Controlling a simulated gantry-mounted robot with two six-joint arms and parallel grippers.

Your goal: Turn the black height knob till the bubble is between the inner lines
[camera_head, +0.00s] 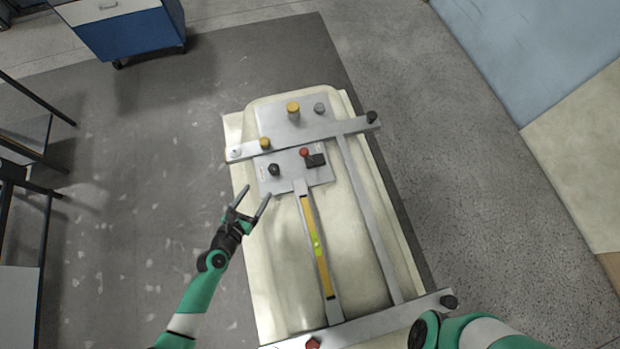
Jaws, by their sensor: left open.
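A black knob (274,169) stands on the left side of a grey metal plate (291,181) on the cream tub shell. My left gripper (257,192) is open and empty, its two fingers apart, just below and left of this knob and not around it. A long yellow level (310,222) runs down from the plate, with a bright green vial (317,244) near its middle. The bubble and its lines are too small to make out. My right arm shows at the bottom right, but its gripper fingers are not in view.
On the plate, a red knob (304,152) and a black block (316,160) stand right of the black knob. Yellow knobs (293,109) and a grey one (320,108) are farther back. Metal bars cross the shell (262,270). A blue cabinet (125,32) stands far left.

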